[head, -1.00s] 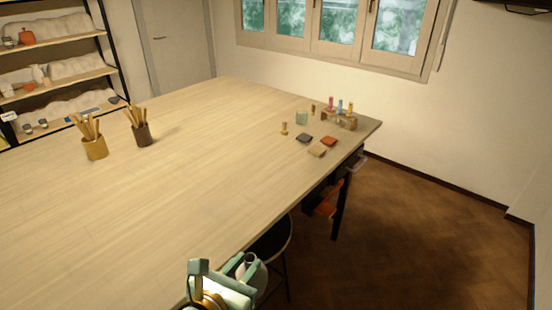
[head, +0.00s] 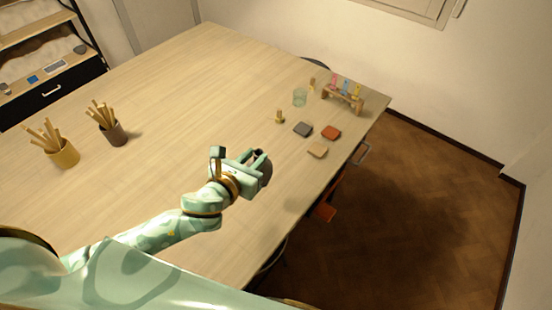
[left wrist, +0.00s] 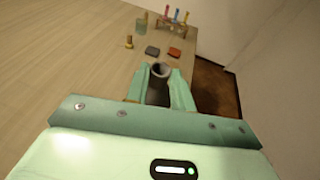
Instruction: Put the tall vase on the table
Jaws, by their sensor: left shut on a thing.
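My left gripper (head: 257,159) is shut on the tall vase (head: 266,174), a grey vessel with a round dark mouth. The fingers hide part of the vase in the head view. In the left wrist view the vase (left wrist: 159,88) stands between the two fingers (left wrist: 160,92) with its open mouth up. The gripper and vase are over the table (head: 190,90), near its right-hand long edge. I cannot tell whether the vase base touches the tabletop. My right gripper is in neither view.
A mustard cup (head: 64,153) and a dark cup (head: 116,134) of sticks stand at left. Beyond the gripper are a glass (head: 299,97), a small brass piece (head: 279,117), dark (head: 302,129), red (head: 331,132) and tan (head: 317,150) tiles, and a vial rack (head: 343,98). The table's middle is bare.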

